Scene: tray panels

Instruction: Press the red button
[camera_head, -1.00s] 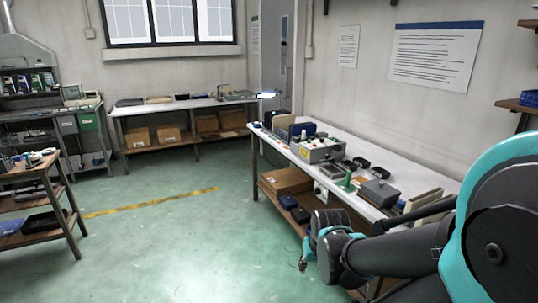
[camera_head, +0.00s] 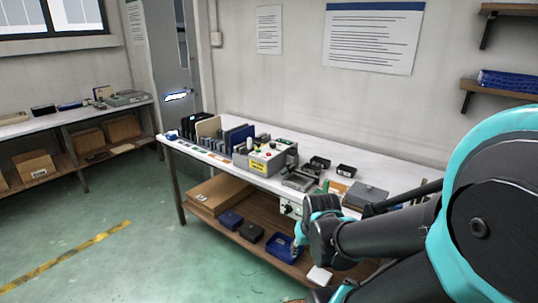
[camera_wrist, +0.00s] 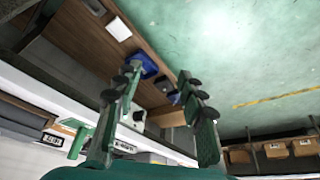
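A grey control box (camera_head: 262,160) with a yellow label stands on the white workbench (camera_head: 225,171) in the head view. Small knobs or buttons sit on its top; a tiny red spot (camera_head: 272,145) shows among them, too small to tell for sure as the red button. My gripper (camera_wrist: 160,75) shows in the wrist view with its two dark green fingers apart and nothing between them. It points toward the bench's lower shelf and the floor. In the head view my arm's end is in front of the bench, to the right of and lower than the box.
Upright panels (camera_head: 208,126) stand left of the box, and black trays (camera_head: 320,163) lie to its right. The lower shelf (camera_head: 258,237) holds a cardboard box (camera_head: 222,193) and a blue bin (camera_head: 283,246). The green floor (camera_head: 150,205) left of the bench is clear.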

